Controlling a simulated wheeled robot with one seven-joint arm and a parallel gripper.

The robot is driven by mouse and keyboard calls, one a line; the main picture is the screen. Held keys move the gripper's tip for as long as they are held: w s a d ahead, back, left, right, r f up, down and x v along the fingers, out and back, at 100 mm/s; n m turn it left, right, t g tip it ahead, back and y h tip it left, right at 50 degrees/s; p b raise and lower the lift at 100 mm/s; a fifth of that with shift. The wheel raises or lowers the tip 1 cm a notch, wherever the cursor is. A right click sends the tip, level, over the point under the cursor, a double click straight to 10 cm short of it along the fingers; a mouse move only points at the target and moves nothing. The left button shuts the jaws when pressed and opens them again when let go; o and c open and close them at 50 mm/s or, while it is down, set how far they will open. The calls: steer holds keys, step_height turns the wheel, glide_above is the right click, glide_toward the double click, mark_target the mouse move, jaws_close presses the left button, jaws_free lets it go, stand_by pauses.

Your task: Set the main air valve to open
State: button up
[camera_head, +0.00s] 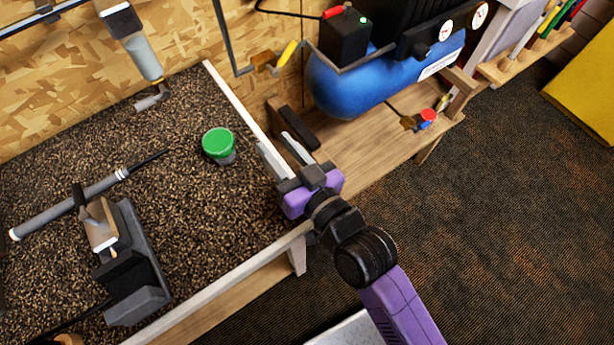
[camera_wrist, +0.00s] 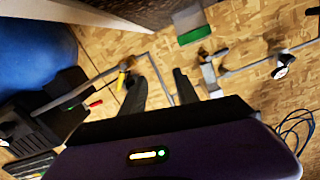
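A brass valve (camera_head: 264,62) with a yellow lever (camera_head: 288,53) sits on the grey pipe along the wooden wall, left of the blue tank. I take it for the main air valve. The yellow lever also shows in the wrist view (camera_wrist: 122,78), just left of my fingers, slanting from the pipe; its setting is hard to tell. My gripper (camera_head: 284,148) is over the bench's right edge in the head view, apart from the valve. In the wrist view my gripper's two fingers (camera_wrist: 161,84) are spread with nothing between them.
The blue tank (camera_head: 350,92) with a black box (camera_head: 344,38) stands on a wooden shelf (camera_head: 375,130). A smaller brass valve with a red-and-blue knob (camera_head: 427,118) lies to its right. A green-lidded cup (camera_head: 218,143) and a clamp (camera_head: 125,262) stand on the bench.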

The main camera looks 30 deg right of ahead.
steer(key=shift+m+h, duration=0.4)
steer(key=shift+h, duration=0.4)
steer(key=s+f, duration=0.1)
steer(key=s, duration=0.1)
steer(key=s+d, duration=0.1)
steer(key=s, duration=0.1)
steer(key=s+d+f, duration=0.1)
steer(key=s, duration=0.2)
steer(key=shift+d+f, duration=0.2)
steer(key=shift+f, duration=0.15)
steer(key=shift+c, duration=0.5)
